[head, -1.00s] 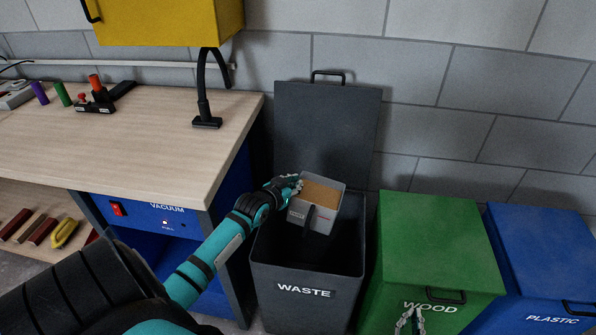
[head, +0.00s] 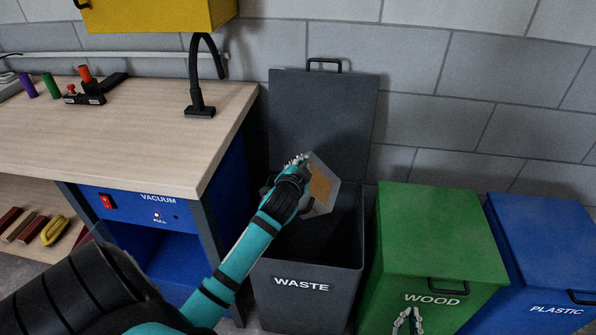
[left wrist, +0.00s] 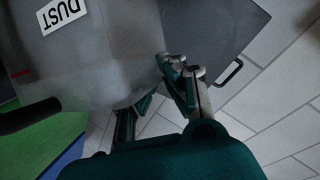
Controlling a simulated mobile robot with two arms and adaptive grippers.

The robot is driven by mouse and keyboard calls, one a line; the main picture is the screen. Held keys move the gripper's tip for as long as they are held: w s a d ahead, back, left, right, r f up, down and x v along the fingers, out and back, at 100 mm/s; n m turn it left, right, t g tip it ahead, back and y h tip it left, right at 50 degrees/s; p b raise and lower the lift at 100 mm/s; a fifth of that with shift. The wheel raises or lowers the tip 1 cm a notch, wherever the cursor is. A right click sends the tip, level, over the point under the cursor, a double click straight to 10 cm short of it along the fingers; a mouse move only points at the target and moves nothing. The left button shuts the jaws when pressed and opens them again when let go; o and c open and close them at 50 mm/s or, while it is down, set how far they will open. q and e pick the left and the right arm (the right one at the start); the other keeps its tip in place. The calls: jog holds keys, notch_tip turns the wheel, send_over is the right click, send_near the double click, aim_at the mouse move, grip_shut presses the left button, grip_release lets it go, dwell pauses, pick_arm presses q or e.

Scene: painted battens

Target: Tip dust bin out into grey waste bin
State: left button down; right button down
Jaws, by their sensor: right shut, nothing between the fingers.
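The dust bin (head: 321,184) is a small grey box with brown dust showing inside. It is tilted over the open mouth of the grey waste bin (head: 303,285), with the dust still in it. My left gripper (head: 298,163) is shut on the dust bin's wall. In the left wrist view the dust bin (left wrist: 95,65) fills the upper left, with its DUST label and a black handle, and the left fingers (left wrist: 177,75) are at its edge. My right gripper (head: 408,318) is shut and empty in front of the green wood bin.
The waste bin's lid (head: 322,120) stands open against the wall. The closed green wood bin (head: 440,235) and blue plastic bin (head: 548,245) stand to the right. A workbench (head: 130,135) with a blue vacuum unit (head: 150,205) is close on the left.

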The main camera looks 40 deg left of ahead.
pick_arm(q)
jog(key=w+d+f+m+t+y+b, duration=0.1)
jog(key=d+f+m+t+b, duration=0.1)
jog(key=d+m+b, duration=0.5)
jog(key=w+d+f+m+t+y+b, duration=0.2)
jog(key=d+m+b, duration=0.4)
jog(key=d+m, duration=0.2)
jog(key=shift+d+f+t+y+b, duration=0.25)
jog(key=shift+d+t+y+b, duration=0.1)
jog(key=shift+d, duration=0.9)
dwell(0.6)
jog(key=shift+w, duration=0.1)
dwell(2.7)
